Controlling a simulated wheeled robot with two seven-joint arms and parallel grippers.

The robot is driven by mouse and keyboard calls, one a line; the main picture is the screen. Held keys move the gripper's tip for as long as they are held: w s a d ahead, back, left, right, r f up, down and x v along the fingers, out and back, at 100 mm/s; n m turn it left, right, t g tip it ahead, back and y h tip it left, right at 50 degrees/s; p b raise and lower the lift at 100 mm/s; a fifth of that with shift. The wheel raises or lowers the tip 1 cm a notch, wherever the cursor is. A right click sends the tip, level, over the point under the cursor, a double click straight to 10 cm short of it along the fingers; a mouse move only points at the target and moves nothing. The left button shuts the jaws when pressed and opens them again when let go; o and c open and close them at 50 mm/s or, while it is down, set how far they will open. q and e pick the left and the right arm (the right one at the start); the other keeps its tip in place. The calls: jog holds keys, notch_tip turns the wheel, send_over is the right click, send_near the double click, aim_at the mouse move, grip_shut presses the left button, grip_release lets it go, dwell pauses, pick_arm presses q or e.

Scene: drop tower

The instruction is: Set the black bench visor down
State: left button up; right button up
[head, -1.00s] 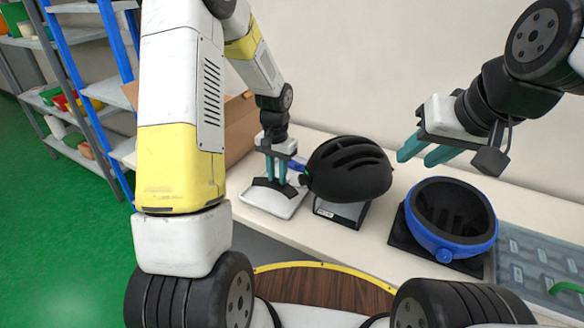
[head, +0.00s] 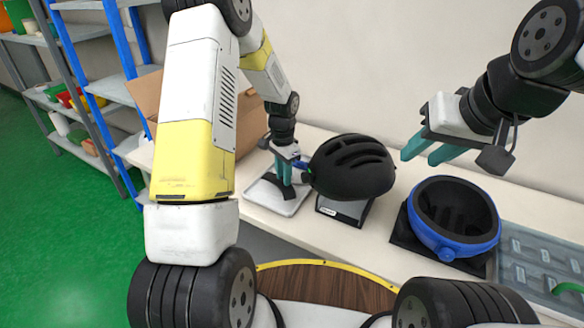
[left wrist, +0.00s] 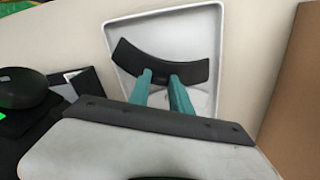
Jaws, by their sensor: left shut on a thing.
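My left gripper (head: 283,175) is shut on the black bench visor (head: 276,188), a curved black band. The visor is over the white tray (head: 259,200) on the bench. In the left wrist view, the teal fingers (left wrist: 160,78) grip the middle of the visor (left wrist: 135,56), and the band spans much of the tray (left wrist: 116,32). I cannot tell whether the visor touches the tray floor. My right gripper (head: 425,149) is open and empty, raised above the bench near the blue helmet.
A black helmet (head: 352,165) sits on a labelled stand just right of the tray. An upturned blue helmet (head: 440,240) rests on a black base. A compartmented case (head: 535,262) lies at the right. A cardboard box (head: 248,125) stands behind the left arm.

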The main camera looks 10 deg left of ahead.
pick_arm(q)
jog(key=shift+f, duration=1.55)
jog(key=o, duration=0.9)
jog(key=shift+f, duration=0.1)
jog(key=s+r+n+t, duration=0.1)
jog(key=s+r, duration=0.1)
jog(key=r, duration=0.9)
jog(key=s+r+n+t, duration=0.1)
jog(key=s+r, duration=0.2)
jog(key=r, duration=0.7)
jog(key=s+r+n+t, duration=0.1)
jog(key=s+r+n, duration=0.1)
jog(key=s+r, duration=0.2)
jog(key=s+r+n+t+h, duration=0.1)
jog(key=s+r+n, duration=0.1)
jog(key=s, duration=0.8)
jog(key=s+r+n+t+h, duration=0.1)
jog(key=s+r+n+t, duration=0.1)
jog(key=s+r, duration=0.3)
jog(key=shift+s+d+r, duration=0.35)
jog(key=shift+s+d, duration=0.1)
jog(key=shift+s, duration=0.45)
